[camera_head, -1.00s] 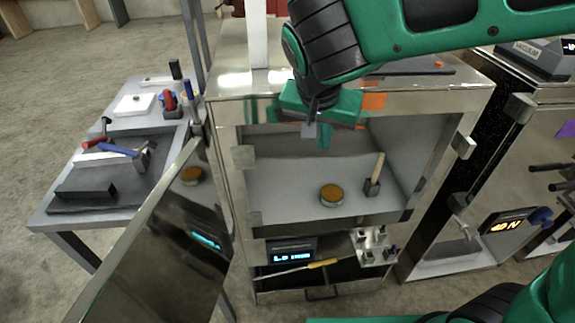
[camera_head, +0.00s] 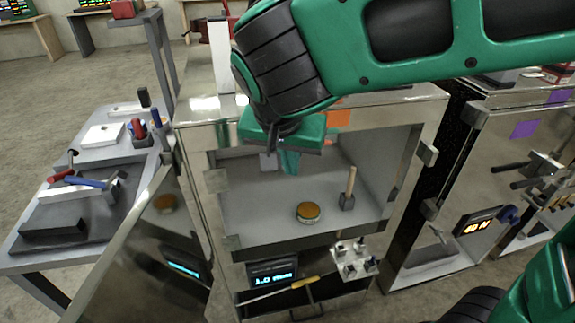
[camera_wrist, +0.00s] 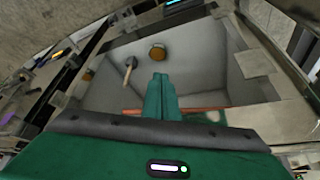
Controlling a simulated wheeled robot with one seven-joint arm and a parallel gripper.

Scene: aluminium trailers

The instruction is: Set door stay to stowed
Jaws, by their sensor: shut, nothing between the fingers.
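A thin rod with a yellow grip (camera_head: 305,282) lies slanted across the lower front of the metal cabinet (camera_head: 225,215); it may be the door stay, but I cannot tell for sure. The cabinet's shiny door (camera_head: 150,255) stands open to the left. My gripper (camera_head: 290,168) points down at the upper part of the cabinet opening, apart from the rod. In the wrist view its green fingers (camera_wrist: 160,80) are together and empty, in front of the open compartment. A reddish bar (camera_wrist: 205,112) shows behind the fingers there; its ends are partly hidden.
Inside the compartment are a round brown-topped tin (camera_head: 308,213) and a block with an upright wooden handle (camera_head: 348,195). A lit display (camera_head: 272,275) and a bracket plate (camera_head: 355,260) sit below. A tool table (camera_head: 30,262) stands left, another cabinet right.

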